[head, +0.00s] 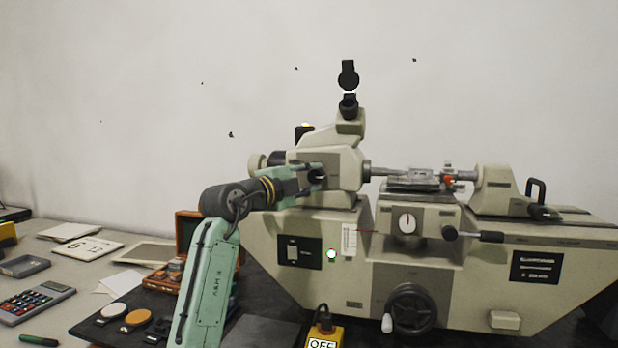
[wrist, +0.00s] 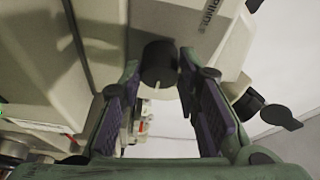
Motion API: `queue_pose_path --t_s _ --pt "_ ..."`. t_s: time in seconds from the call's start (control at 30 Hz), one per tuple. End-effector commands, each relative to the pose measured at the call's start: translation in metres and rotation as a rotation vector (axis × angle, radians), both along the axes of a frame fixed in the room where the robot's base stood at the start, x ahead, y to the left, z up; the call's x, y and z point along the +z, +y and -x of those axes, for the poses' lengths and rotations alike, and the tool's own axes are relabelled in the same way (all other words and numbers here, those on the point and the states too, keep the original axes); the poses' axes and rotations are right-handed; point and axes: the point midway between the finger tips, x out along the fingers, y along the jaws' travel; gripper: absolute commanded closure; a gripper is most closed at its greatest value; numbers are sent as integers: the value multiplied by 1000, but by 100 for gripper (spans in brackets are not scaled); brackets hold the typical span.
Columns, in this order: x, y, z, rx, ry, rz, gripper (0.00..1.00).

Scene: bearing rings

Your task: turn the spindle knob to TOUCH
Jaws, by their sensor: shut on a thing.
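The spindle knob (wrist: 158,64) is a round black knob on the cream headstock of the machine. In the wrist view it sits between the tips of my gripper (wrist: 160,75), which is shut on it. In the head view the dark knob (head: 317,176) shows at the end of my gripper (head: 311,172), partly covered by the fingers. A printed label (wrist: 210,14) beside the knob is cut off and sideways. I cannot read a TOUCH mark or tell the knob's setting.
The cream machine (head: 280,232) fills the right side, with a dial (head: 407,223), a handwheel (head: 411,310) and a centre stage (head: 412,186). A yellow box marked OFF (head: 325,329) stands in front. A wooden case (head: 187,230) and a calculator (head: 37,300) lie left.

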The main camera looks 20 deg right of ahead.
Motion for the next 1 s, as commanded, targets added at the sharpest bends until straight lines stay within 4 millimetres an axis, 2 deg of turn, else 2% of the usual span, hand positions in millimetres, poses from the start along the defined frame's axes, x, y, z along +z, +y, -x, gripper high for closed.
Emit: queue_pose_path --t_s 0.43,0.47,0.73,1.0 --pt "0 0 0 1 -6 -8 98" --pt "0 0 0 1 -6 -8 68" --pt "0 0 0 1 -5 -7 50" --pt "0 0 0 1 -4 -6 50"
